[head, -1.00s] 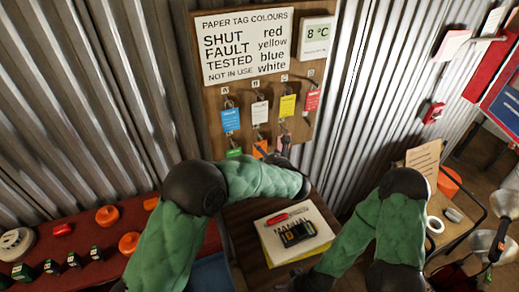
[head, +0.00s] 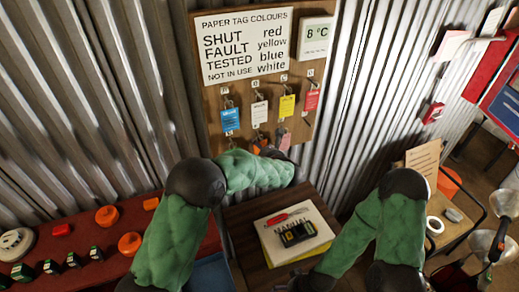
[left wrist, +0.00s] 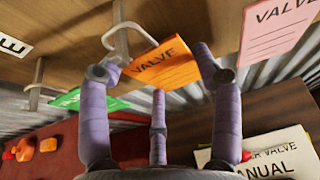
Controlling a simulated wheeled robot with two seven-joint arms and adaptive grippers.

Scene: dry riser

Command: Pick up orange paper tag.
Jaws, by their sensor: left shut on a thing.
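The orange paper tag (left wrist: 168,68), printed VALVE, hangs near the wooden board and shows between the purple fingers of my left gripper (left wrist: 160,78) in the left wrist view. The gripper is shut on it. A pale metal loop (left wrist: 121,36) is at the tag's upper left, beside the left fingertip. In the head view only a small bit of the orange tag (head: 259,146) shows, low on the board, with my left gripper (head: 270,151) in front of it. My right forearm shows at the right of the head view, but its gripper is out of frame.
A pink tag (left wrist: 277,32) hangs close on the right and a green tag (left wrist: 88,101) on the left. Blue (head: 230,119), white (head: 260,113), yellow (head: 287,105) and red (head: 311,99) tags hang above. A manual (head: 297,236) lies on the table below.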

